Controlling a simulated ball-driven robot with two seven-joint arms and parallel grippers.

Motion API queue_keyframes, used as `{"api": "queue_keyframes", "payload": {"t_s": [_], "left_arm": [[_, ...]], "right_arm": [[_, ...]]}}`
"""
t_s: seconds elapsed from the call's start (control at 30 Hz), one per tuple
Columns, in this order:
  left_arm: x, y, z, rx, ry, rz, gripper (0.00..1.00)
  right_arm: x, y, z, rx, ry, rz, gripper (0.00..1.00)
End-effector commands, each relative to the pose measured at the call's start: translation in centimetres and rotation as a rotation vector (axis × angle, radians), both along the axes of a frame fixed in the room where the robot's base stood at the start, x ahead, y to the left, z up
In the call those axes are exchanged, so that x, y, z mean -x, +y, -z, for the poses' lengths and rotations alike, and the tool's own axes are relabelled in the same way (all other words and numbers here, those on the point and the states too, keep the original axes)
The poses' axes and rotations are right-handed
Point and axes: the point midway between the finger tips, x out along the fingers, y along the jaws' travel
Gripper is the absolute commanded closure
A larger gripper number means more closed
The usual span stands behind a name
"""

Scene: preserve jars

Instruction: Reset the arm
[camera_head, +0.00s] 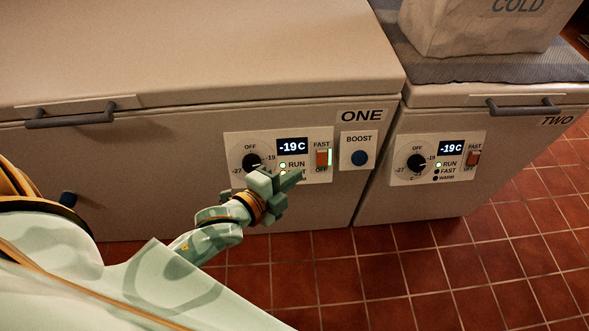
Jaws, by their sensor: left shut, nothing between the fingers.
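My left gripper (291,180) is shut and empty. It is at the end of my pale green arm, in front of the lower part of the control panel (235,145) on chest freezer ONE (170,165). It hides part of the panel's lower lights; I cannot tell whether it touches the panel. The panel has a dial (251,161), a display (292,146) reading -19C, a lit RUN light and an orange FAST switch (322,158). My right gripper is not in view.
Freezer TWO (425,200) stands at the right with a similar panel (437,158), also at -19C. A bag marked COLD (470,30) sits on a grey mat (480,68) on its lid. Red tiled floor (430,270) is clear in front.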

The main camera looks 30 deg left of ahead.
Motion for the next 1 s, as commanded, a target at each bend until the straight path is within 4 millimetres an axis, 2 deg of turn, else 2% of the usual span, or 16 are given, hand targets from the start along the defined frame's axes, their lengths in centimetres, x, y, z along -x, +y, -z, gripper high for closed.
{"api": "queue_keyframes", "payload": {"t_s": [0.37, 0.5, 0.57, 0.63, 0.7, 0.77, 0.8, 0.87, 0.9, 0.97, 1.0], "left_arm": [[0.0, 0.0, 0.0, 0.003, 0.001, -0.001, 1.0], [0.0, 0.1, 0.4, 0.125, 0.035, -0.036, 1.0], [0.7, 0.7, 4.0, 0.211, 0.129, -0.085, 1.0], [2.1, 1.7, 9.0, 0.297, 0.254, -0.158, 1.0], [4.6, 2.8, 14.5, 0.379, 0.395, -0.254, 1.0], [7.6, 3.7, 19.1, 0.439, 0.516, -0.346, 1.0], [9.9, 4.3, 21.8, 0.472, 0.593, -0.41, 1.0], [13.8, 5.1, 25.6, 0.514, 0.704, -0.51, 1.0], [16.7, 5.6, 27.7, 0.535, 0.775, -0.577, 1.0], [21.4, 6.2, 30.5, 0.557, 0.876, -0.679, 1.0], [24.6, 6.5, 32.0, 0.566, 0.941, -0.745, 1.0]], "right_arm": [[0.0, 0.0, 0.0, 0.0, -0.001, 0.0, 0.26], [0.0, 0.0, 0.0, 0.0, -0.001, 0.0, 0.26], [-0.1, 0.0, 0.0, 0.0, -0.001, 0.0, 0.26], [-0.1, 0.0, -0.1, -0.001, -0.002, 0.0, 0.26], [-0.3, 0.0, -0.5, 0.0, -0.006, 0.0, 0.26], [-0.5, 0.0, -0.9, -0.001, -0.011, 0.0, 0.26], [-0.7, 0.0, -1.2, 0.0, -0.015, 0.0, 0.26], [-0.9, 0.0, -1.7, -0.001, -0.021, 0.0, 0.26], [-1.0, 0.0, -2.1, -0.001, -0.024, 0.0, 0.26], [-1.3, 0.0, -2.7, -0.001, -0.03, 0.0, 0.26], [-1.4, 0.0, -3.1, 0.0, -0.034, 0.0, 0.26]]}}
